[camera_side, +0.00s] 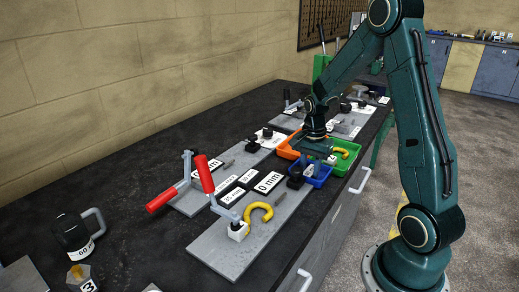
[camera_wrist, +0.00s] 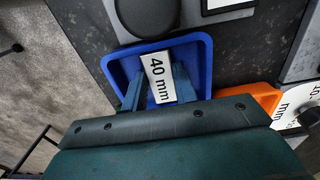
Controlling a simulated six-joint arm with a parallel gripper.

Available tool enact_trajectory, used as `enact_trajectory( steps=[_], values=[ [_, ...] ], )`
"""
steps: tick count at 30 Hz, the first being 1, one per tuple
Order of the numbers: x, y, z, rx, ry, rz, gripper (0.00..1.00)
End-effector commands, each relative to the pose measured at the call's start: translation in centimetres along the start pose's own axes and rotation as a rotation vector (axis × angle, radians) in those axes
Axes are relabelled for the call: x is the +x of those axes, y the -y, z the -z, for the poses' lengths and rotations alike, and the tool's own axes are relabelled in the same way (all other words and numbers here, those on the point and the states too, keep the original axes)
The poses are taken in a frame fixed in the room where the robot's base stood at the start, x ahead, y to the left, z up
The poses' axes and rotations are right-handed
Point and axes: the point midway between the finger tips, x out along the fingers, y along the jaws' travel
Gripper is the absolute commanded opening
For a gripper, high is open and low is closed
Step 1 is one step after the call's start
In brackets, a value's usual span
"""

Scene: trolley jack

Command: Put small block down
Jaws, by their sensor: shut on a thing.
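The small block (camera_wrist: 158,77) shows a white face marked "40 mm" in the wrist view. My gripper (camera_wrist: 160,92) is shut on it, with one finger on each side. The block appears inside the outline of the blue tray (camera_wrist: 200,62); I cannot tell whether it touches the tray floor. In the side view my gripper (camera_side: 311,168) points down at the blue tray (camera_side: 322,180), and the block is hard to make out there.
An orange tray (camera_side: 286,153) and a green tray (camera_side: 352,148) stand close to the blue one.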

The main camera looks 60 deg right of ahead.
Motion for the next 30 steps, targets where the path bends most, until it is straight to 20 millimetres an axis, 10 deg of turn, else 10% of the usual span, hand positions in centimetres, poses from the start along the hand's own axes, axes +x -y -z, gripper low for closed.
enact_trajectory(
  steps=[4,19,30],
  values=[
    [0.1,0.0,0.0,0.0,0.0,0.0,0.5],
    [-0.6,0.0,0.0,0.0,-0.002,0.002,0.5],
    [-5.1,0.1,0.1,0.0,-0.004,0.005,0.5]
  ],
)
